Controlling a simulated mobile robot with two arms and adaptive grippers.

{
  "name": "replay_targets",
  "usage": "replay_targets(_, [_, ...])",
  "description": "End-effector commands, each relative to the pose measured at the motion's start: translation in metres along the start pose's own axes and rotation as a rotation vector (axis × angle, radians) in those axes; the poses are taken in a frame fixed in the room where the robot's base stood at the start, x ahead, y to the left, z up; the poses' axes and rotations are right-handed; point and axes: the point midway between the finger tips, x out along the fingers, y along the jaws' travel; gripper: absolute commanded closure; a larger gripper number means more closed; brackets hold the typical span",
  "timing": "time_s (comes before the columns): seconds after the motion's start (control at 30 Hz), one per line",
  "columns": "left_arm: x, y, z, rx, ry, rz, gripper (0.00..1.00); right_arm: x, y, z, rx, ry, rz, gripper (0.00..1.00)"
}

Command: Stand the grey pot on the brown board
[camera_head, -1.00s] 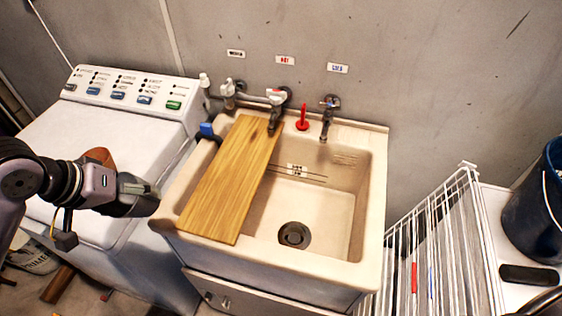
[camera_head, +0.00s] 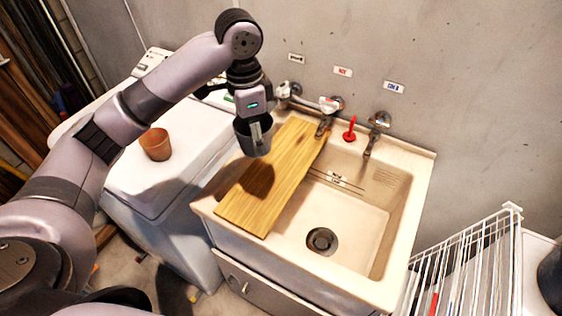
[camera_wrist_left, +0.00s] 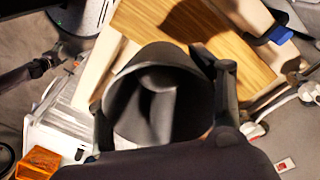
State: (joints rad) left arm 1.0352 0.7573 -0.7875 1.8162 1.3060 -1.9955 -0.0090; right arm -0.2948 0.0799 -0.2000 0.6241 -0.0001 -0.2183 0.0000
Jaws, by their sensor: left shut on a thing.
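My left gripper (camera_head: 258,130) is shut on the grey pot (camera_head: 250,141) and holds it upright or nearly so, mouth upward. The pot is in the air above the upper left side of the brown board (camera_head: 255,208), which lies across the left part of the sink. A dark shadow falls on the board below the pot. In the left wrist view, the grey pot (camera_wrist_left: 150,95) sits between the fingers, and the bare wood of the board (camera_wrist_left: 235,45) shows past it. My right gripper is not in view.
A terracotta pot (camera_head: 155,144) stands on the white washing machine (camera_head: 185,165) left of the sink. A white wire rack (camera_head: 465,260) stands at right.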

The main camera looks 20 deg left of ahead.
Motion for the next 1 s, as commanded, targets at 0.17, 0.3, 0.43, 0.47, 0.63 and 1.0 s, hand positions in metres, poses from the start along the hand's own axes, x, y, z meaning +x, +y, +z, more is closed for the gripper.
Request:
replay_targets(0.17, [-0.001,-0.006,0.004,0.061,-0.032,-0.024,0.64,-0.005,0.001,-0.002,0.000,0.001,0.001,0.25])
replay_targets(0.3, [0.027,-0.006,0.006,0.065,-0.036,-0.022,0.64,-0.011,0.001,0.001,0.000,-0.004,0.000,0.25])
replay_targets(0.43, [0.062,-0.008,0.007,0.062,-0.036,-0.022,0.64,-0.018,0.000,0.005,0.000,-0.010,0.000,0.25])
replay_targets(0.47, [0.071,-0.008,0.008,0.063,-0.036,-0.021,0.64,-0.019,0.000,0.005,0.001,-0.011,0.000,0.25])
replay_targets(0.63, [0.114,-0.009,0.009,0.063,-0.034,-0.023,0.64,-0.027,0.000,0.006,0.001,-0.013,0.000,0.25])
replay_targets(1.0, [0.161,-0.011,0.009,0.063,-0.032,-0.025,0.64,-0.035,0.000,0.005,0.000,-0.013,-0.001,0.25])
